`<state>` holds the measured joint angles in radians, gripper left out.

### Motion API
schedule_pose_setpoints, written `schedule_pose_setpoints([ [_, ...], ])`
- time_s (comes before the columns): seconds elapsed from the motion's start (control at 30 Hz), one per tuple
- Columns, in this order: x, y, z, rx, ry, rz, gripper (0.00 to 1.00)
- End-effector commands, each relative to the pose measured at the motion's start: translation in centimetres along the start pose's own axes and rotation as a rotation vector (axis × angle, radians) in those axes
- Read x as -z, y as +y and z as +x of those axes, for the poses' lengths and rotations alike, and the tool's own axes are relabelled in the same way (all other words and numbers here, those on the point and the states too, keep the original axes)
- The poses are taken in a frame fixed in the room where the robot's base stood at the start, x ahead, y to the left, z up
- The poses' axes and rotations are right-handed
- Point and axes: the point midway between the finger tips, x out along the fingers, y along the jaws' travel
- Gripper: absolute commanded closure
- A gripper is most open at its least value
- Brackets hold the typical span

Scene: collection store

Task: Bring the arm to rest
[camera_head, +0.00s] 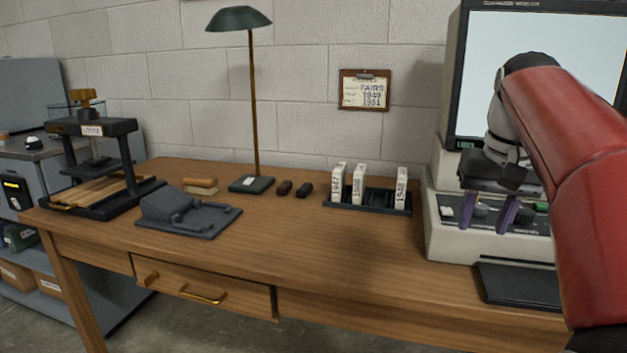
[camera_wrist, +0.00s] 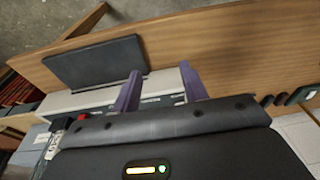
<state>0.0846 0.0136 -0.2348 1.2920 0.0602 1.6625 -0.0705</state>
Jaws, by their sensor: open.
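My gripper (camera_head: 490,210) is at the right in the head view, at the end of my red arm, in front of the microfilm reader (camera_head: 440,200) and above the right part of the wooden desk (camera_head: 300,240). Its two purple fingers stand apart with nothing between them. They also show in the wrist view, where my gripper (camera_wrist: 163,88) is open and empty over the reader's pale base (camera_wrist: 80,102). The arm hides part of the reader's screen and controls in the head view.
A black tray (camera_head: 370,208) holds several white boxes with years on them. A green lamp (camera_head: 250,184), a dark grey device (camera_head: 185,215) and a black press (camera_head: 100,190) stand further left. A flat black pad (camera_head: 520,287) lies at the reader's front. The desk's middle is clear.

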Motion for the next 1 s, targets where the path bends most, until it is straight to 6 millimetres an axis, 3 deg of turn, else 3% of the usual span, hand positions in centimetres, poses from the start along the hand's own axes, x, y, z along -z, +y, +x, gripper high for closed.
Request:
schedule_pose_setpoints([
  [0.27, -6.5, -2.5, 3.2, 0.039, 0.093, -0.066, 0.56],
  [0.5, -15.6, -5.4, 10.1, 0.051, 0.214, -0.163, 0.56],
  [0.63, -19.5, -6.0, 13.8, 0.045, 0.266, -0.206, 0.56],
  [0.8, -22.1, -6.2, 16.6, 0.038, 0.303, -0.233, 0.56],
  [1.0, -22.5, -6.2, 17.1, 0.037, 0.309, -0.237, 0.56],
])
